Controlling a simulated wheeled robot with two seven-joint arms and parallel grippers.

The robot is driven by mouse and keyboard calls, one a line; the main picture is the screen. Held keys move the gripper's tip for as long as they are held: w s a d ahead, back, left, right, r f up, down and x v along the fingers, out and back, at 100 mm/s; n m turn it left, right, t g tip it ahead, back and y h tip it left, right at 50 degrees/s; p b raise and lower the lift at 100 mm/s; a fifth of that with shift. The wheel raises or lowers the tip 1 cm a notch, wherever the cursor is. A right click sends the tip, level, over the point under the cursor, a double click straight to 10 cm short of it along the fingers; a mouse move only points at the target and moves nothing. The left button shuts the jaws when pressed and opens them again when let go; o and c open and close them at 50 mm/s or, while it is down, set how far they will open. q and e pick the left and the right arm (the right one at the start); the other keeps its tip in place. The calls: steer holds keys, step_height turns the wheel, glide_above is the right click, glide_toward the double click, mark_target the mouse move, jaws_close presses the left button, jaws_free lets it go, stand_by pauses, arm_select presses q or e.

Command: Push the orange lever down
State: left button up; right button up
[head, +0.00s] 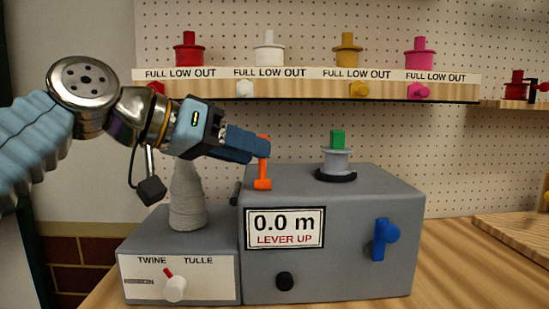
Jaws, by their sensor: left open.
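The orange lever (262,183) stands upright on the left part of the top of the grey machine box (330,275). The box's display (285,228) reads "0.0 m" and "LEVER UP". My left gripper (264,146) comes in from the left and its fingers are at the upper end of the lever, hiding part of it. The gripper is open; I cannot tell whether it touches the lever. My right gripper is not in view.
A blue handle (384,238) sticks out of the box's front. A small spool with a green block (337,155) stands on top. A twine cone (187,200) stands left, above a TWINE/TULLE selector (175,287). A shelf (300,89) with coloured spools hangs behind.

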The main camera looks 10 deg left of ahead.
arm_select(q)
steer(key=x, duration=0.5)
steer(key=shift+w+d+f, duration=0.1)
steer(key=shift+w, duration=0.05)
steer(key=c, duration=0.7)
jaws_close()
